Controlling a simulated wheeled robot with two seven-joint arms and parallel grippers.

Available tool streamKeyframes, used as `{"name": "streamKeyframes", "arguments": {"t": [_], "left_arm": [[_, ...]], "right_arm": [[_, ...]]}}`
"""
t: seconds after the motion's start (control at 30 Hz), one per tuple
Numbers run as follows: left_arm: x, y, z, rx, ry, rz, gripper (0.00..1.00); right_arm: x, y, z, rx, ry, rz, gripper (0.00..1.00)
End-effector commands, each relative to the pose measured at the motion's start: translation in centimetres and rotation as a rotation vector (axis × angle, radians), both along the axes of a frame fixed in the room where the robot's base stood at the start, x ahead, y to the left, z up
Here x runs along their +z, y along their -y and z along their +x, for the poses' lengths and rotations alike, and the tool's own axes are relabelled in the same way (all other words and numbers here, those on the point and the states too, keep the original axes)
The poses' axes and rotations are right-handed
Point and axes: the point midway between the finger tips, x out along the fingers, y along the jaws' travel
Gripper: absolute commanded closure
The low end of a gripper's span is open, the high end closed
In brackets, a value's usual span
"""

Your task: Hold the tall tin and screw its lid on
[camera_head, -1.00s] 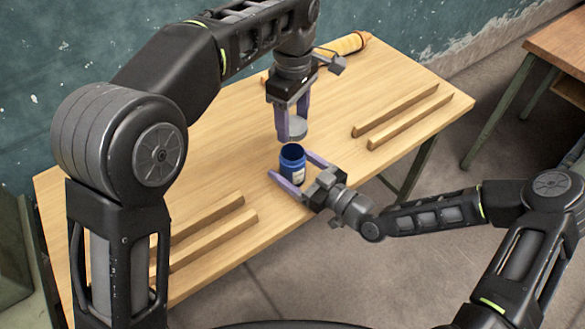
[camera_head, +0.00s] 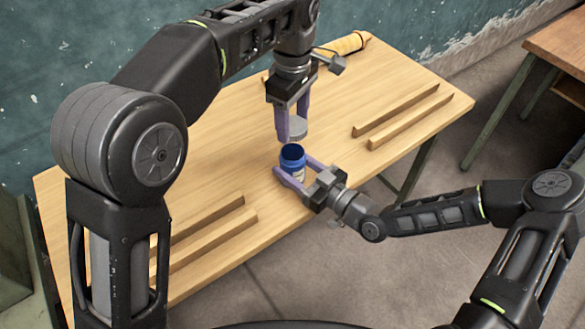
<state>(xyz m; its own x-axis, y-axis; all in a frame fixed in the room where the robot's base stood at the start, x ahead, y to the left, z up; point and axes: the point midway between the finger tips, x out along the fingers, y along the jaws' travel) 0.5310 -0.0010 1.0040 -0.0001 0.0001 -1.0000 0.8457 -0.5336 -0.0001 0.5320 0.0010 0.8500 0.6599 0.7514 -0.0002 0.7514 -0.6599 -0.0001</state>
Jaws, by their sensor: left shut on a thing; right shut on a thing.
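The tall tin (camera_head: 293,157) is blue with a pale label and stands upright and open near the table's front edge. My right gripper (camera_head: 294,172) is shut on the tin's sides, with its purple fingers around the lower body. The lid (camera_head: 297,128) is a grey disc. My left gripper (camera_head: 292,125) points straight down above the tin and is shut on the lid. The lid hangs a little above the tin's mouth, apart from it. The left fingers hide part of the lid.
The wooden table (camera_head: 225,160) bears two parallel wooden strips at the right (camera_head: 403,115) and two more at the left front (camera_head: 212,240). A yellow cylindrical object (camera_head: 345,44) lies at the back edge. Another table (camera_head: 560,50) stands at the far right.

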Motion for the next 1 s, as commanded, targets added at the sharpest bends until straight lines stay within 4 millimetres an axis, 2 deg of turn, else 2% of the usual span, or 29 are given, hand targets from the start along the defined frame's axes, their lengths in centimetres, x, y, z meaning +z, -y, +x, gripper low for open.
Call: {"name": "streamKeyframes", "arguments": {"t": [0.03, 0.13, 0.47, 0.8, 1.0], "left_arm": [[0.0, 0.0, 0.0, 0.0, 0.0, 0.0, 0.8], [0.0, 0.0, 0.0, 0.0, 0.0, 0.0, 0.8], [-0.2, 0.0, 0.0, 0.0, -0.001, 0.001, 0.8], [-4.3, 0.0, 0.0, 0.0, 0.0, 0.001, 0.8], [-5.0, 0.1, 0.0, 0.0, 0.001, 0.0, 0.8]], "right_arm": [[0.0, 0.0, 0.0, 0.0, 0.0, 0.0, 0.91], [0.0, 0.0, 0.0, 0.0, 0.0, 0.0, 0.99], [0.0, 0.0, 0.0, 0.0, 0.0, 0.0, 1.0], [0.0, 0.0, 0.0, 0.0, 0.0, 0.0, 1.0], [0.0, 0.0, 0.0, -0.001, 0.0, 0.0, 1.0]]}}
